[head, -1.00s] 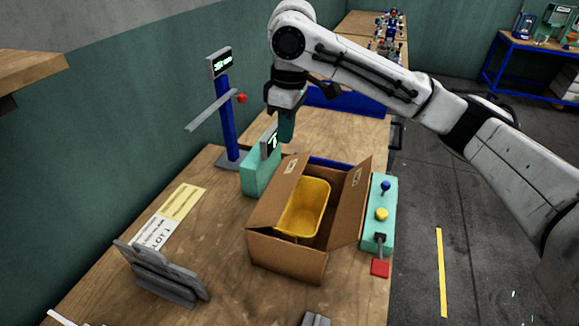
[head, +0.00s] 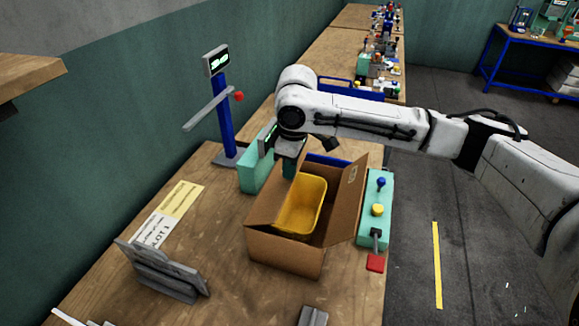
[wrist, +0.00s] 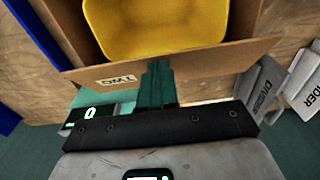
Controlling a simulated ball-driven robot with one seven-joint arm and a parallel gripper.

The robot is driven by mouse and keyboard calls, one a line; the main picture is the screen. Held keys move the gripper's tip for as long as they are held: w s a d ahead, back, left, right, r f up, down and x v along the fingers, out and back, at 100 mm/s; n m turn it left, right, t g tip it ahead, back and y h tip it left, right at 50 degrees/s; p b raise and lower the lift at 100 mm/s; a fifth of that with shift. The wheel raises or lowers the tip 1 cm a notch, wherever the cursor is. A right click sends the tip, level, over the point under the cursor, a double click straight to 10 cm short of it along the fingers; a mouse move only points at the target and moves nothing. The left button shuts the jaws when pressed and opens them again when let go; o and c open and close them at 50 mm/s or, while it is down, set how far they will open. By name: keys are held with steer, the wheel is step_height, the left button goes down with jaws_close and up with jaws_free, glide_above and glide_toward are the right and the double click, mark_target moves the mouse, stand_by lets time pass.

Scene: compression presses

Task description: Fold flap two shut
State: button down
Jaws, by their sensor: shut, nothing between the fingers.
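The open cardboard box (head: 285,256) stands on the bench with a yellow bin (head: 301,205) inside. Flap two (head: 272,188), the box's left flap in the head view, stands up and leans outward; its TWO label shows in the wrist view (wrist: 120,80). My gripper (head: 289,168) is shut and empty at the upper end of this flap, where it hides the label in the head view. In the wrist view the closed teal fingers (wrist: 157,75) overlap the flap's edge; I cannot tell if they touch. The right flap (head: 348,205) also stands up.
A teal unit with a display (head: 255,172) stands just left of flap two. A teal control box (head: 376,205) with a red-tipped lever is close on the right. A blue post (head: 227,120), grey divider holder (head: 160,272) and paper cards (head: 168,213) are to the left.

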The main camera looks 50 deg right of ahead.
steer(key=s+f+t+b, duration=0.1)
steer(key=b, duration=0.1)
steer(key=s+f+t+y+b, duration=0.1)
steer(key=f+b, duration=0.1)
steer(key=s+d+f+t+b, duration=0.1)
steer(key=t+b, duration=0.1)
steer(key=b, duration=0.1)
steer(key=shift+f+y, duration=0.25)
steer(key=shift+y, duration=0.05)
stand_by(0.4)
stand_by(0.5)
